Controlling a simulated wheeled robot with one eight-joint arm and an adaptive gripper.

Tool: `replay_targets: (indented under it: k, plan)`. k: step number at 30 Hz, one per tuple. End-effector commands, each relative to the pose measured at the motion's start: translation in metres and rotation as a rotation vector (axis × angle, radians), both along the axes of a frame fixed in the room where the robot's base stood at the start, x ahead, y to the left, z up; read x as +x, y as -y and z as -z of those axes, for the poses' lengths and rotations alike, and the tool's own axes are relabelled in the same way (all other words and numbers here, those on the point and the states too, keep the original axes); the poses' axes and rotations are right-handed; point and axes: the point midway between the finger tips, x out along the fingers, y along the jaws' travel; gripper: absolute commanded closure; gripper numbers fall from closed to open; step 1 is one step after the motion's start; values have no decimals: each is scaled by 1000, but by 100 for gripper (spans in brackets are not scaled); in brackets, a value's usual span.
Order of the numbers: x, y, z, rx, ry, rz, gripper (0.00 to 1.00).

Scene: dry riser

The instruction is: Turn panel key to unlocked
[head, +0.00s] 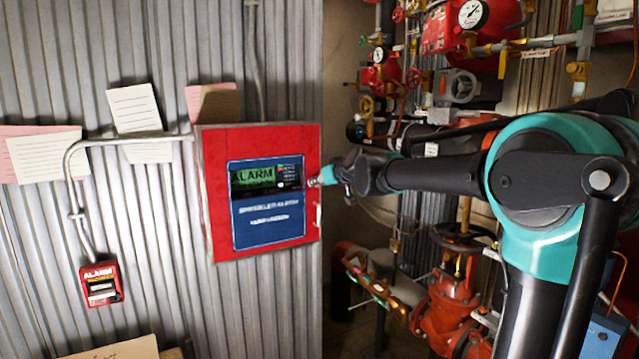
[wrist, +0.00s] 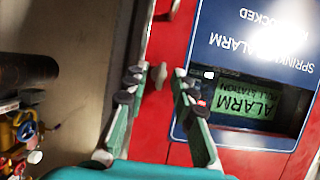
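The red alarm panel (head: 262,135) hangs on the corrugated wall in the head view. Its blue face (head: 268,218) has a lit green "ALARM" display (head: 252,176). In the wrist view the panel (wrist: 178,30) appears upside down, with the green display (wrist: 243,104) at right. The small metal panel key (wrist: 158,75) sticks out of the red front near its edge. My gripper (wrist: 157,88) is open, with one fingertip on either side of the key and gaps visible. In the head view my gripper (head: 318,181) is at the panel's right edge, largely hiding the key area.
A red alarm call box (head: 101,284) and paper notes (head: 134,108) are on the wall at left. Red pipes and valves (head: 447,305) crowd the space right of the panel, behind my arm. A cardboard box (head: 120,349) shows at the bottom.

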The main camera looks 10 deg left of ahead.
Motion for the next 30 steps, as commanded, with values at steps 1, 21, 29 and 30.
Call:
replay_targets:
  k: [1, 21, 29, 30]
  plan:
    - [0, 0, 0, 0, 0, 0, 82]
    - [0, 1, 0, 38, -27, 0, 100]
    - [1, 3, 0, 174, -118, 2, 100]
    - [2, 3, 0, 203, -137, 1, 100]
